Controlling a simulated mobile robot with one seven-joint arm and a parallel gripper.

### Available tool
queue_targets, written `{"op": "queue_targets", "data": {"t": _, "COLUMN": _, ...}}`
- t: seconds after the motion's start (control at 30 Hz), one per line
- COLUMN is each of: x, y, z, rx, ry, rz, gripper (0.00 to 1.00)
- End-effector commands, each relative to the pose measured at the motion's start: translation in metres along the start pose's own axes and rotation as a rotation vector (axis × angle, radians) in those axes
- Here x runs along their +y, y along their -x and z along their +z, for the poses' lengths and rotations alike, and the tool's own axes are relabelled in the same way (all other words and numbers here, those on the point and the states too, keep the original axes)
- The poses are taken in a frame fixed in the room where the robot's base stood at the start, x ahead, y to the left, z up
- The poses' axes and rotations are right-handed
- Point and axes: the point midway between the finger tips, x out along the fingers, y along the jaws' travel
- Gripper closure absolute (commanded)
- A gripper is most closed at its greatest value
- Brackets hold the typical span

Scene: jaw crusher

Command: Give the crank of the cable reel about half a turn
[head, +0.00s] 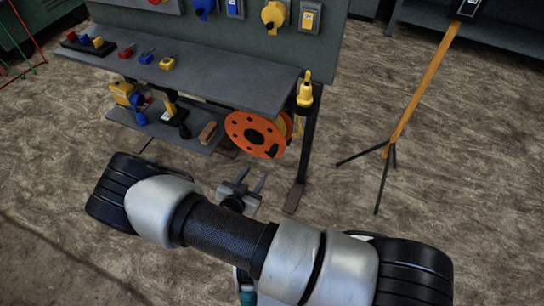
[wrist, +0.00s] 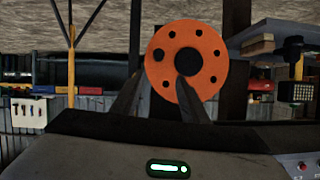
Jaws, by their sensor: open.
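The cable reel (head: 241,123) is an orange disc with round holes and a dark hub, at the right end of the bench's lower shelf. In the wrist view its orange face (wrist: 207,52) fills the upper middle. A dark round spot (wrist: 158,55) left of the hub is larger than the other holes and may be the crank knob; I cannot tell for sure. My gripper (head: 253,177) is open and empty, in front of and below the reel in the head view, apart from it.
The reel is beside a bench (head: 215,83) with small tools on top and a shelf holding yellow tools and a brown block (head: 208,132). A yellow flashlight-like thing (head: 305,92) is at the bench corner. An orange tripod stand (head: 420,97) is at right. Floor between is clear.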

Motion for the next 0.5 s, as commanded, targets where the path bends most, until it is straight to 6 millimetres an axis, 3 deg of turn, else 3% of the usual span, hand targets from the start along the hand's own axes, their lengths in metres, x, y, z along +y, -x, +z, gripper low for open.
{"op": "queue_targets", "data": {"t": 0.23, "x": 0.005, "y": -0.019, "z": 0.003, "rx": 0.029, "ry": 0.007, "rz": -0.001, "gripper": 0.59}}
{"op": "queue_targets", "data": {"t": 0.5, "x": 0.006, "y": -0.076, "z": 0.003, "rx": 0.027, "ry": 0.008, "rz": 0.001, "gripper": 0.59}}
